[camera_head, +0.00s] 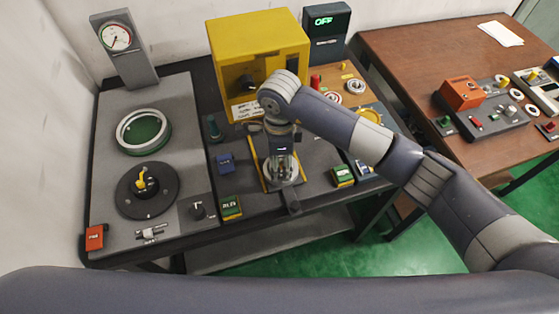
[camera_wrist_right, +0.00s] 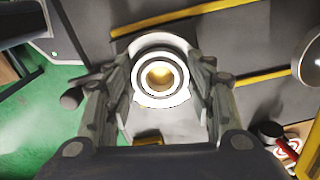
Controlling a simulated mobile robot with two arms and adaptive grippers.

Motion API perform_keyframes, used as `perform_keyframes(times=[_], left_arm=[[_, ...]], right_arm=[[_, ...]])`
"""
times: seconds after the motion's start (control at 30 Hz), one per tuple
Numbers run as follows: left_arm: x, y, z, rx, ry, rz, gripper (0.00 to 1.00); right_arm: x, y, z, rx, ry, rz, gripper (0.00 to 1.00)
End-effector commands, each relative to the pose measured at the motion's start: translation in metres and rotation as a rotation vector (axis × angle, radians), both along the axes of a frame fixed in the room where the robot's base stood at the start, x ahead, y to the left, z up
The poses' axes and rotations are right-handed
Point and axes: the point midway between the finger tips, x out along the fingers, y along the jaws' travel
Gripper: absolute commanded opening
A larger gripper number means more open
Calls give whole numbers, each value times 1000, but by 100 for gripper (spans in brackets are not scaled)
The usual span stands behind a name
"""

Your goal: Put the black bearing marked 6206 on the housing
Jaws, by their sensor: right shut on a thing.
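My right gripper (camera_head: 283,160) reaches down over the middle of the grey bench. In the right wrist view its two fingers (camera_wrist_right: 160,82) close on opposite sides of a round bearing (camera_wrist_right: 159,54). The bearing shows pale rings with a dark band between them, and a brass-coloured centre shows through it. No 6206 marking is readable. A pale round part, probably the housing, is largely hidden under the bearing, between yellow strips (camera_wrist_right: 170,17). I cannot tell whether the bearing touches it. My left gripper is not in view.
A yellow machine (camera_head: 258,50) stands behind the gripper. A green box (camera_head: 231,207) and a blue block (camera_head: 224,163) lie left of it, and another green box (camera_head: 342,176) lies right. A gauge stand (camera_head: 121,45) and a black disc (camera_head: 148,200) are at the left.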

Motion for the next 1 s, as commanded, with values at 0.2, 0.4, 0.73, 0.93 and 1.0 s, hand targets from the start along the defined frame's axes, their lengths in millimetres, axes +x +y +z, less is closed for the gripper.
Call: perform_keyframes(times=[0.2, 0.4, 0.73, 0.93, 1.0], left_arm=[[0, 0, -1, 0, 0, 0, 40], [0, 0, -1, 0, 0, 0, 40], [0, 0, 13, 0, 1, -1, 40], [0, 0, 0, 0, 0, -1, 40], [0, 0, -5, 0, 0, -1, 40]], right_arm=[[-2, -1, -5, -4, 7, 0, 70], [-2, -1, -5, -4, 6, 0, 70], [-2, 0, 9, -1, 5, 0, 70], [1, 0, 43, 1, -5, 2, 70], [1, 0, 60, 0, -5, 2, 70]])
